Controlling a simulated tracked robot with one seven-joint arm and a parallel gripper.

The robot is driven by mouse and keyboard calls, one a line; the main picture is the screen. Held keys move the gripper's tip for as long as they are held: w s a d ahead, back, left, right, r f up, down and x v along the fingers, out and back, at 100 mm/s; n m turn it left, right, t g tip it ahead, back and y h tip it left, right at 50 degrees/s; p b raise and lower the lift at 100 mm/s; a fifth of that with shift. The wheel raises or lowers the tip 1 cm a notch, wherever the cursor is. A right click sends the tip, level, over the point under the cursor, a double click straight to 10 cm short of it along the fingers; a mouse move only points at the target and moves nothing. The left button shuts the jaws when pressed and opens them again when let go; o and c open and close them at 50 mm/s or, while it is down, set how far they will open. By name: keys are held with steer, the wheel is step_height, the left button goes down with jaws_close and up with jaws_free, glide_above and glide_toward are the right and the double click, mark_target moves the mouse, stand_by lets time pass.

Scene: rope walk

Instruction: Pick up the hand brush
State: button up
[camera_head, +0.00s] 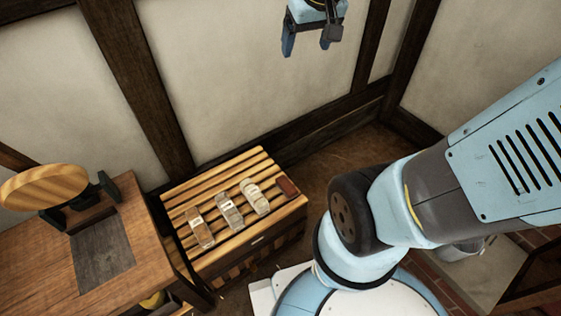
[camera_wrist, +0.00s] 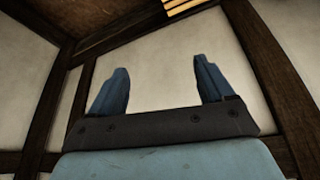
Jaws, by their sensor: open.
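My gripper (camera_head: 307,46) is open and empty, high in front of the pale wall at the top of the head view. Its two blue fingers stand apart in the wrist view (camera_wrist: 162,70). No hand brush can be made out for certain. A small reddish-brown block (camera_head: 287,187) lies at the right end of a row on a slatted wooden crate (camera_head: 225,170); I cannot tell whether it is the brush. My gripper is well above the crate and apart from it. The slats show at the wrist view's top edge (camera_wrist: 184,6).
Three pale, strapped-looking pieces (camera_head: 229,210) lie in the same row on the crate. A wooden bench (camera_head: 115,215) at the left carries a round striped wooden disc (camera_head: 44,187) on a dark stand. Dark timber posts line the wall. Some floor (camera_head: 345,160) is clear behind the crate.

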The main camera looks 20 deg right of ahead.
steer(key=w+f+g, duration=0.1)
steer(key=w+f, duration=0.7)
steer(key=f, duration=0.1)
steer(key=n+g, duration=0.3)
steer(key=g, duration=0.1)
glide_above(286, 183)
step_height(286, 183, down, 45)
steer(key=shift+s+f, duration=0.1)
steer(key=shift+f, duration=6.35)
steer(key=c, duration=1.2)
steer(key=shift+r, duration=0.15)
